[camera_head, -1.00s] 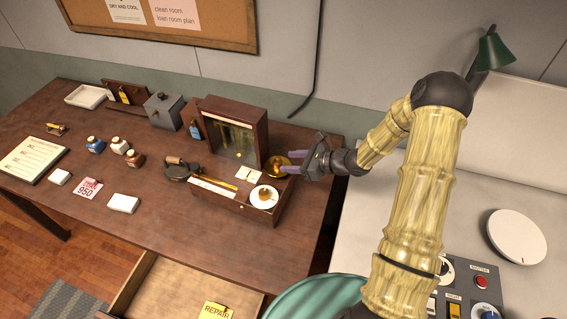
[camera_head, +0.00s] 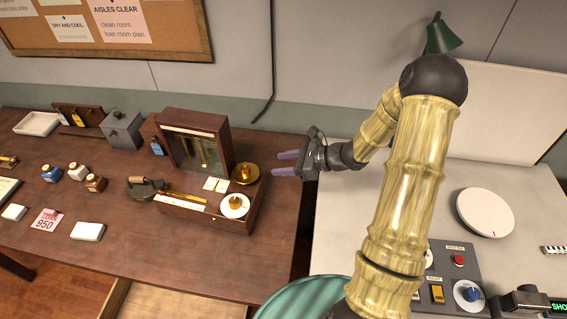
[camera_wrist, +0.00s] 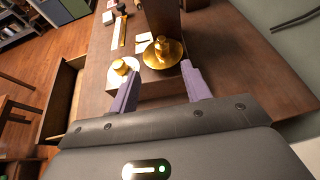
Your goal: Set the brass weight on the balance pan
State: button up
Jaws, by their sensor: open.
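The balance is a dark wooden case (camera_head: 207,123) with a glazed upright part and a low base at the table's right end. A round brass pan (camera_head: 256,179) stands at its right, with a brass piece on it; the pan also shows in the wrist view (camera_wrist: 152,58). A small brass weight (camera_head: 236,202) sits on a white round dish (camera_head: 228,212) at the base's front. In the wrist view the weight (camera_wrist: 119,65) is left of the brass pan. My gripper (camera_head: 276,163) is open and empty, right of the brass pan, fingers pointing at the balance.
A dark tool with a handle (camera_head: 145,187) lies left of the balance. Several small bottles (camera_head: 78,171), a grey box (camera_head: 121,128) and a white block (camera_head: 87,231) stand further left. A drawer (camera_wrist: 65,100) is open at the table's front. A pale bench (camera_head: 375,200) adjoins on the right.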

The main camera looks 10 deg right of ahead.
jog(key=s+r+n+g+h, duration=0.1)
jog(key=s+r+n+h, duration=0.1)
jog(key=s+n+h, duration=0.2)
jog(key=s+r+n+g+h, duration=0.1)
jog(key=s+r+n+h, duration=0.2)
jog(key=s+n, duration=0.5)
jog(key=s+d+r+n+g+h, duration=0.1)
jog(key=s+r+n+h, duration=0.2)
jog(key=s+n, duration=0.3)
jog(key=n+h, duration=0.1)
jog(key=n, duration=0.4)
jog(key=shift+s+n+h, duration=0.2)
jog(key=shift+n+h, duration=0.1)
jog(key=shift+h, duration=0.1)
jog(key=shift+c, duration=1.3)
